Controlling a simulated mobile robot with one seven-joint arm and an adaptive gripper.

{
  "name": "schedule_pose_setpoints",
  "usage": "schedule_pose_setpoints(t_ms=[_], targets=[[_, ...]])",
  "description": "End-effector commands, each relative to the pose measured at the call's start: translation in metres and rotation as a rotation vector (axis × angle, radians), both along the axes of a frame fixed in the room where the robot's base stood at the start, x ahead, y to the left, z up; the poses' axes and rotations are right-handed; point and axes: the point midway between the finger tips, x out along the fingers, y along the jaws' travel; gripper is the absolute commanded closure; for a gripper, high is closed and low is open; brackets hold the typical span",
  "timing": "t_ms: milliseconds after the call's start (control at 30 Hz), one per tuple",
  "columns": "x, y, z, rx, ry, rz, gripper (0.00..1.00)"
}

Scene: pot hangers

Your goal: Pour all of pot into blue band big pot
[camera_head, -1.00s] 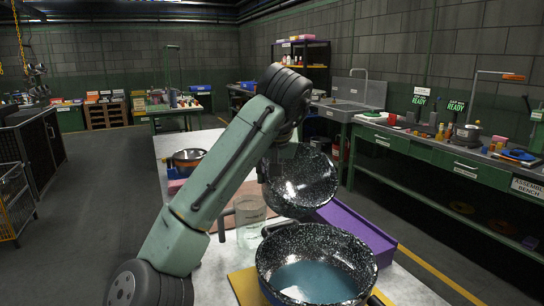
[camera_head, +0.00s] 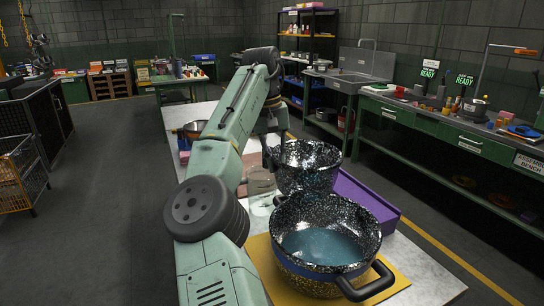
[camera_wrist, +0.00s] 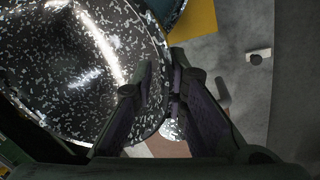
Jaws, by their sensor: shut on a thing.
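The blue band big pot (camera_head: 290,262) is black with white speckles and stands upright on a yellow mat (camera_head: 392,283). Bluish liquid shows inside it, and a dark handle sticks out at its front right. A smaller black speckled pot (camera_head: 310,155) is held just behind it, near its far rim; its contents are unclear. That pot fills the left of the wrist view (camera_wrist: 75,75). My gripper (camera_wrist: 162,85) is shut at the held pot's edge, apparently on its handle. In the head view my arm partly hides the gripper.
A purple tray or block (camera_head: 368,200) lies right of the pots. The table's right front (camera_head: 430,265) is clear.

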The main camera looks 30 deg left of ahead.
Motion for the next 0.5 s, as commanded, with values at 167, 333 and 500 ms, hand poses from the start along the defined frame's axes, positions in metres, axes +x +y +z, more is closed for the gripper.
schedule_pose_setpoints(t_ms=[167,333,500], targets=[[0.001,-0.002,0.002,0.000,-0.004,-0.004,1.00],[0.001,-0.001,0.002,0.001,-0.003,-0.003,1.00],[0.001,-0.002,0.013,0.003,-0.003,-0.001,1.00]])
